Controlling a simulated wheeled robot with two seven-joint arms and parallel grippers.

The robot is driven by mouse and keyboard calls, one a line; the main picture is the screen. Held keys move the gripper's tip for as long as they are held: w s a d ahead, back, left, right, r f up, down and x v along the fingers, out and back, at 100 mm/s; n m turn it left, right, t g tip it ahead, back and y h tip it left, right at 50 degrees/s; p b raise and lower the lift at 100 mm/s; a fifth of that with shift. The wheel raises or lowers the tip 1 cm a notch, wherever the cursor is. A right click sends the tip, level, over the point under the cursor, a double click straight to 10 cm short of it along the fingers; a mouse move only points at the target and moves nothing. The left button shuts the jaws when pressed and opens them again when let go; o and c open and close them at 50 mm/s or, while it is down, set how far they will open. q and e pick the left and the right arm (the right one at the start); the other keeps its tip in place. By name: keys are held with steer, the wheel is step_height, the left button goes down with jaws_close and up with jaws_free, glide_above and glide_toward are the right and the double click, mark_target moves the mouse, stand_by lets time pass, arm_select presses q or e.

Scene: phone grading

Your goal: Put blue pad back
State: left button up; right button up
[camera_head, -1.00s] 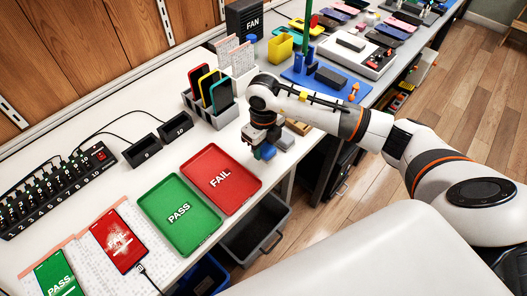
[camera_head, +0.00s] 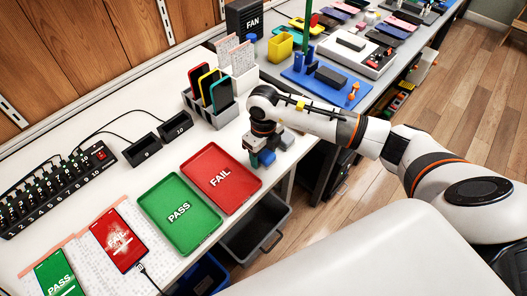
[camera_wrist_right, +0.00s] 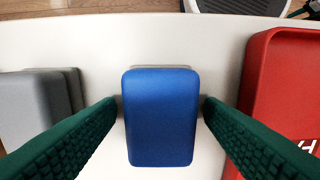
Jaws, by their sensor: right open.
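The blue pad (camera_head: 266,157) is at the table's front edge, just right of the red FAIL tray. In the right wrist view the blue pad (camera_wrist_right: 160,116) lies between the two green fingers of my right gripper (camera_wrist_right: 160,108). The fingers are apart, one on each side of it, very close to its sides. In the head view my right gripper (camera_head: 262,153) points down over the pad and partly hides it. A grey pad (camera_head: 286,140) sits beside it; it also shows in the right wrist view (camera_wrist_right: 32,105). My left gripper is out of view.
The red FAIL tray (camera_head: 240,190) and green PASS tray (camera_head: 165,237) lie left of the gripper. A grey holder (camera_head: 215,113) with phones stands behind. An open grey bin (camera_head: 268,245) is below the table edge.

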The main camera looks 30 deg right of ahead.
step_height(320, 180, up, 12)
steer(key=shift+r+b, duration=0.2)
steer(key=shift+b, duration=0.25)
stand_by(0.4)
